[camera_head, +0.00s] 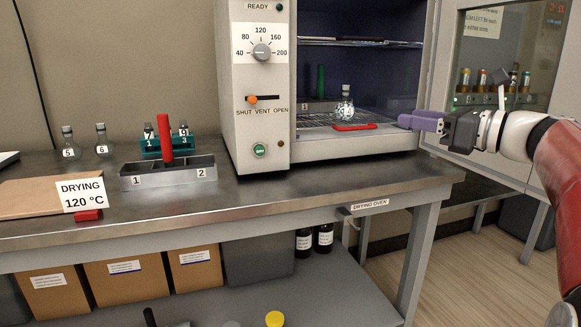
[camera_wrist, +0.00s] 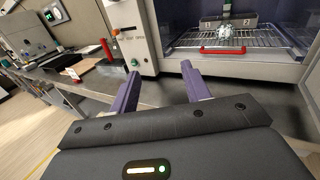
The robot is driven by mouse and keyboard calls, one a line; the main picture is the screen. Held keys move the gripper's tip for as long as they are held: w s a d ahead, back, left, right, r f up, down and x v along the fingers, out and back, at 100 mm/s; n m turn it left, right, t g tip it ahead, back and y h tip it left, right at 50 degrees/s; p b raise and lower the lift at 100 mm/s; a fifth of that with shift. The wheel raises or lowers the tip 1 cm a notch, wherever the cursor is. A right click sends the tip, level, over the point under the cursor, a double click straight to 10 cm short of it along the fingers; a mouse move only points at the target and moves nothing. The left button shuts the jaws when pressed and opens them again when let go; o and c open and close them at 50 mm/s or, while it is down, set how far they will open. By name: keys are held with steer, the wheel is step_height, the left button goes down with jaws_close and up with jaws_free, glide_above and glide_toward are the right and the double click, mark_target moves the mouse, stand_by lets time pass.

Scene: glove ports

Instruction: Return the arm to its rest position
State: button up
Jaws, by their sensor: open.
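My gripper (camera_head: 405,121) is at the right in the head view, in front of the right side of the open drying oven (camera_head: 262,110). In the wrist view its two purple fingers (camera_wrist: 160,90) are spread apart with nothing between them. A round flask (camera_head: 345,108) stands on the oven's wire rack, behind a red handle (camera_head: 354,127). The flask (camera_wrist: 225,32) and the red handle (camera_wrist: 222,50) also show in the wrist view, beyond the right finger. My gripper is apart from both.
The open oven door (camera_head: 500,80) stands behind my arm at the right. On the bench (camera_head: 260,195) are a grey tray (camera_head: 150,182) with a red upright handle, a green rack (camera_head: 152,152), flasks 5 (camera_head: 69,146) and 6 (camera_head: 102,145), and a drying sign (camera_head: 81,195).

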steer(key=s+a+f+n+g+h, duration=0.3)
steer(key=s+a+f+n, duration=0.15)
steer(key=a+f, duration=0.2)
steer(key=s+a+f+n+g+h, duration=0.2)
steer(key=s+a+f+n, duration=0.3)
steer(key=f, duration=0.3)
steer(key=s+d+f+n+g+h+p, duration=0.1)
steer(key=s+f+n+h, duration=0.6)
steer(key=s+f+n, duration=0.9)
steer(key=shift+s+d+n+g+h+p, duration=0.35)
steer(key=shift+s+d+n+g, duration=0.25)
steer(key=shift+d, duration=0.4)
steer(key=shift+f, duration=0.1)
steer(key=shift+c, duration=1.2)
steer(key=shift+w+d, duration=0.1)
steer(key=shift+d, duration=0.05)
